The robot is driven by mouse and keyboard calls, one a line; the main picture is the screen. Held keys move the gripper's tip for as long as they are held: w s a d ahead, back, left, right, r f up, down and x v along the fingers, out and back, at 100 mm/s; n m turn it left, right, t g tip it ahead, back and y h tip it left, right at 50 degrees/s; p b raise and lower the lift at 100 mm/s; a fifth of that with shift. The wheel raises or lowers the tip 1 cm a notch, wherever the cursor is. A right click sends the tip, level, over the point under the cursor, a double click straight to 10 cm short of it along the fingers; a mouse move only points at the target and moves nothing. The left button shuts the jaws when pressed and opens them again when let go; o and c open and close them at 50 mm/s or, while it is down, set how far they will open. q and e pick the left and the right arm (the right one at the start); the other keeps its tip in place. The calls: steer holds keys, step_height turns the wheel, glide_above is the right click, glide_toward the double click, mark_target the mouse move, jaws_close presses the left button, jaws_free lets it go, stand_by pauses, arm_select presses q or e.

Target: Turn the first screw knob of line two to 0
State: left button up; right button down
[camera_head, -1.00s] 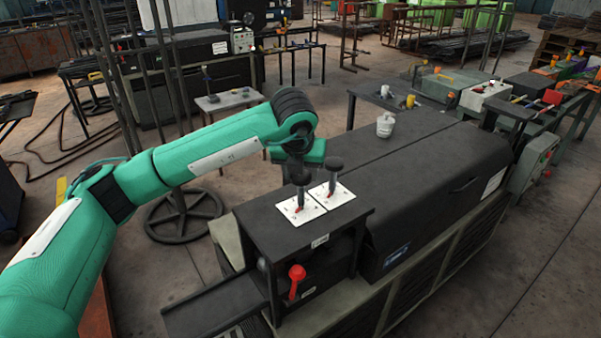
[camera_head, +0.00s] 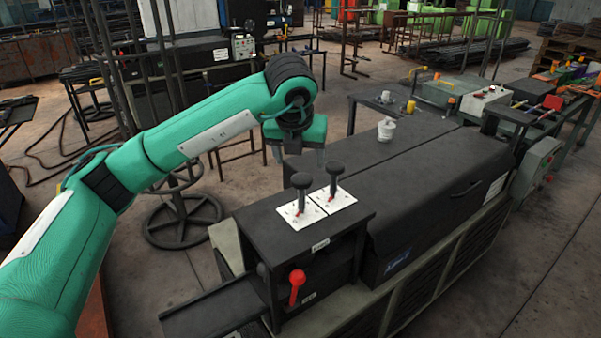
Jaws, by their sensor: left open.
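Two black knobs stand upright on stems, a left one (camera_head: 301,181) and a right one (camera_head: 334,168). Each rises from a white marked plate with a small red pointer at the stem's foot. The plates lie on a small black stand (camera_head: 255,217). I cannot tell from the picture which line they belong to, and the plate markings are too small to read. My left gripper (camera_head: 298,157) is open and empty, pointing down, just behind and above the knobs and apart from them. Its fingers are spread left and right. My right gripper is not in view.
A red-knobbed lever (camera_head: 297,278) sticks out below the stand's front. A long black machine cover (camera_head: 410,165) runs to the back right, with a small white pot (camera_head: 386,130) on it. A handwheel (camera_head: 183,218) stands on the floor at left.

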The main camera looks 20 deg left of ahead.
arm_select(q)
steer(key=v, duration=0.6)
steer(key=shift+r+b, duration=0.3)
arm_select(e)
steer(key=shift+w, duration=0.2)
arm_select(q)
steer(key=shift+s, duration=0.1)
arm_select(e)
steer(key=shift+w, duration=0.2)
